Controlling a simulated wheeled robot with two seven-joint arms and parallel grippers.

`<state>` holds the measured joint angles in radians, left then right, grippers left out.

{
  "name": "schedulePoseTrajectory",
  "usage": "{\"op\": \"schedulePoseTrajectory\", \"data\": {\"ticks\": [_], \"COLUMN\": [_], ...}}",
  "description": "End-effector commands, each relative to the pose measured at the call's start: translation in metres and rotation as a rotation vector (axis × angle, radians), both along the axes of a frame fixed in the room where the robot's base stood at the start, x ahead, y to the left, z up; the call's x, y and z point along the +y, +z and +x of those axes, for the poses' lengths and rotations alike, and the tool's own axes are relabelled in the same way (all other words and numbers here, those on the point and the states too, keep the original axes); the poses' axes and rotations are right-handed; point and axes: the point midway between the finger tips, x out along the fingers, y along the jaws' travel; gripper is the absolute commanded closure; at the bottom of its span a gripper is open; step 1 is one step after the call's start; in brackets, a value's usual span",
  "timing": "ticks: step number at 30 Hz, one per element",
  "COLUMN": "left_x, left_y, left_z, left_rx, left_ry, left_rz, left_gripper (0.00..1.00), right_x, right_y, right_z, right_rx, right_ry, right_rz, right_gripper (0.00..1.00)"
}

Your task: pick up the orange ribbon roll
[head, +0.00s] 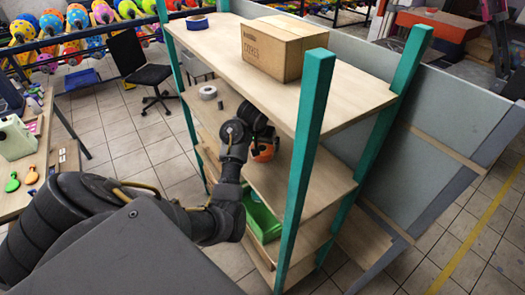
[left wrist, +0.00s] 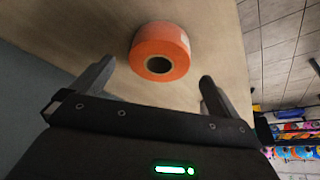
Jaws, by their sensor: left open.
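The orange ribbon roll (head: 264,152) sits on the middle shelf of the teal-posted rack, partly hidden behind my left gripper in the head view. In the left wrist view the orange ribbon roll (left wrist: 161,51) lies just beyond the two fingers, its dark core hole facing the camera. My left gripper (left wrist: 155,85) is open, with the roll ahead of the gap between its fingers and not held. In the head view my left gripper (head: 258,125) reaches into the rack between the top and middle shelves. My right gripper is not in view.
The top shelf (head: 225,42) holds a cardboard box (head: 277,50) and a blue tape roll (head: 197,22). A grey tape roll (head: 208,92) is on the middle shelf. A green bin (head: 262,218) sits below. The near teal post (head: 304,165) stands right of my left arm.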

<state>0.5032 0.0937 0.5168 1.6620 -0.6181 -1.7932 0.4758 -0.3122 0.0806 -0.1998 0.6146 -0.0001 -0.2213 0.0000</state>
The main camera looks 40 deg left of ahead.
Motion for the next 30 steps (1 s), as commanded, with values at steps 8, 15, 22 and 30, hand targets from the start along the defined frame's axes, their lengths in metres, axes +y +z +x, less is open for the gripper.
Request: {"op": "schedulePoseTrajectory", "data": {"ticks": [8, 15, 22, 30], "left_x": [0.006, 0.009, 0.009, 0.009], "left_y": [-0.026, -0.047, -0.048, -0.048], "left_z": [0.01, 0.019, 0.019, 0.019], "left_rx": [0.006, 0.0, -0.001, -0.001], "left_ry": [-0.003, -0.002, -0.001, -0.002], "left_rz": [0.003, 0.001, 0.0, 0.001], "left_gripper": [0.0, 0.0, 0.03, 0.38], "right_x": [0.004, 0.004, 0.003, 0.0], "right_y": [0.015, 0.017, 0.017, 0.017], "right_z": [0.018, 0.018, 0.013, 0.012], "right_rx": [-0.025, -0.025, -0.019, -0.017], "right_ry": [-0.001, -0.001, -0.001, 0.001], "right_rz": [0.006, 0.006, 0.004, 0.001], "right_gripper": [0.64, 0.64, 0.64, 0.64]}}
